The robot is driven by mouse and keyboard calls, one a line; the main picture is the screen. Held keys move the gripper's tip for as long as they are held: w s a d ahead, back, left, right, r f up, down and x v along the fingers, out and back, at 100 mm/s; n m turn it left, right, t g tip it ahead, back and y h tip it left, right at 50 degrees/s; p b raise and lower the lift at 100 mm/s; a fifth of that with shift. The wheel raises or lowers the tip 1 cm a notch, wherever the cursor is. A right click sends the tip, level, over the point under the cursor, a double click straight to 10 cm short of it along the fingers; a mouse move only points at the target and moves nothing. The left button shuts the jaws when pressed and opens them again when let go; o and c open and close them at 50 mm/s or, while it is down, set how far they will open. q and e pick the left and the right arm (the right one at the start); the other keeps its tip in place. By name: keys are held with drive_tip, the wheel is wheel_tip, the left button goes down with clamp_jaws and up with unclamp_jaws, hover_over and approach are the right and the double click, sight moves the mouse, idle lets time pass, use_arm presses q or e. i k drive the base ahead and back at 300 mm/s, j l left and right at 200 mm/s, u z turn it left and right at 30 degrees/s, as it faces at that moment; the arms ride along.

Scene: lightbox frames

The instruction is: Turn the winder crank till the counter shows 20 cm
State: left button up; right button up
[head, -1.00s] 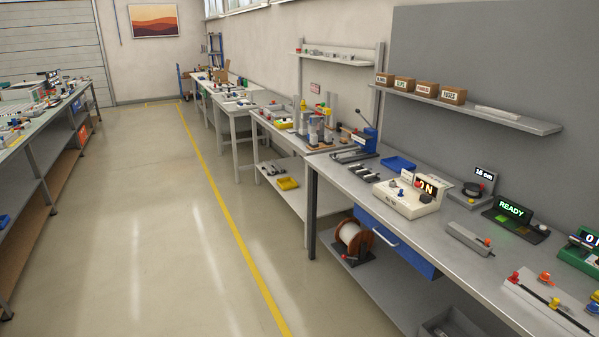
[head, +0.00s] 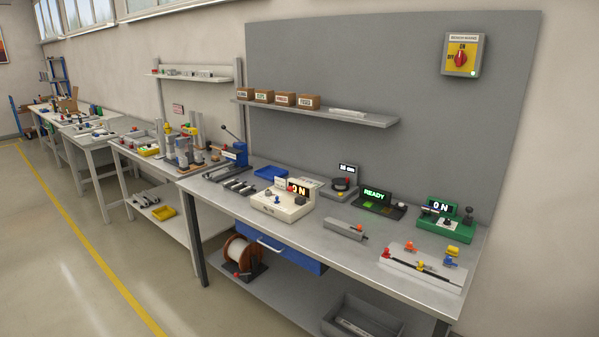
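The device that looks like the winder (head: 338,189) stands toward the back of the grey workbench, with a dark round part on a grey base. The characters are too small to read surely in the head view. I cannot make out the crank handle clearly. Neither of my grippers is in view.
The grey workbench (head: 225,194) also carries a white box reading "0 N" (head: 283,204), a panel reading READY (head: 378,202), a green device (head: 445,217) and a slotted plate (head: 425,275). A red switch (head: 461,58) is on the wall. Floor (head: 75,260) at the left is clear.

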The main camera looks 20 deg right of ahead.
sight(339, 185)
drive_tip(key=i+z, duration=0.1)
drive_tip(key=z, duration=0.3)
drive_tip(key=i+z, duration=0.1)
drive_tip(key=z, duration=0.75)
drive_tip(key=i+j, duration=0.05)
drive_tip(key=j, duration=0.05)
